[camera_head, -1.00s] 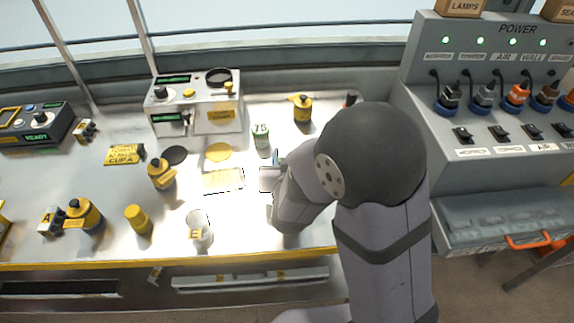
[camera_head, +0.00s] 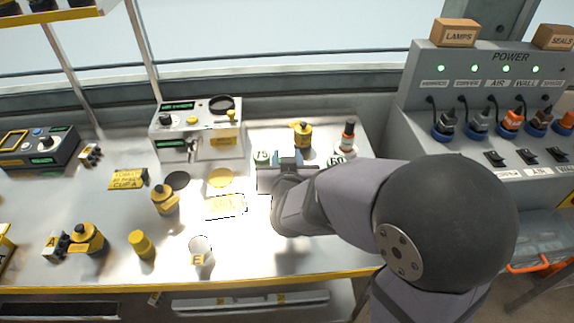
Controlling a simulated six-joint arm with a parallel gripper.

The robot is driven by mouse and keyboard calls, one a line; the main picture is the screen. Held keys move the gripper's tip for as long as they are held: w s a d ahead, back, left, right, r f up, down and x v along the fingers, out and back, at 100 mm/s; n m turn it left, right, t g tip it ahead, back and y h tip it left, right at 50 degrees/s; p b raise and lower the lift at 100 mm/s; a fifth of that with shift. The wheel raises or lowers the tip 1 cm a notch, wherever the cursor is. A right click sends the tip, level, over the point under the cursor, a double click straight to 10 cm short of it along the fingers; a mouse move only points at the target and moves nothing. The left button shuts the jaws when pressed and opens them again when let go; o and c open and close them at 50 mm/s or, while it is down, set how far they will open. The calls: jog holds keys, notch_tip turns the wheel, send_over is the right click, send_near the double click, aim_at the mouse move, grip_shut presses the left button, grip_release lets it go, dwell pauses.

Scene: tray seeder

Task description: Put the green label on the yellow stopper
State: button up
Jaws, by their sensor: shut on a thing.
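My gripper (camera_head: 288,168) is over the bright bench top, right of centre. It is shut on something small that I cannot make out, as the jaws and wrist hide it. A vial marked 75 (camera_head: 261,157) stands just left of the jaws, its lower part hidden. A green-and-white item marked 60 (camera_head: 337,159) is right of the jaws, partly behind my arm. I cannot tell which piece is the green label. A short yellow cylinder (camera_head: 142,245), possibly the yellow stopper, stands at the front left of the bench.
A clear cup marked E (camera_head: 201,255) stands near the front edge. A white machine (camera_head: 195,130) is at the back. A grey power panel (camera_head: 480,110) is on the right.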

jog(key=shift+r, duration=0.55)
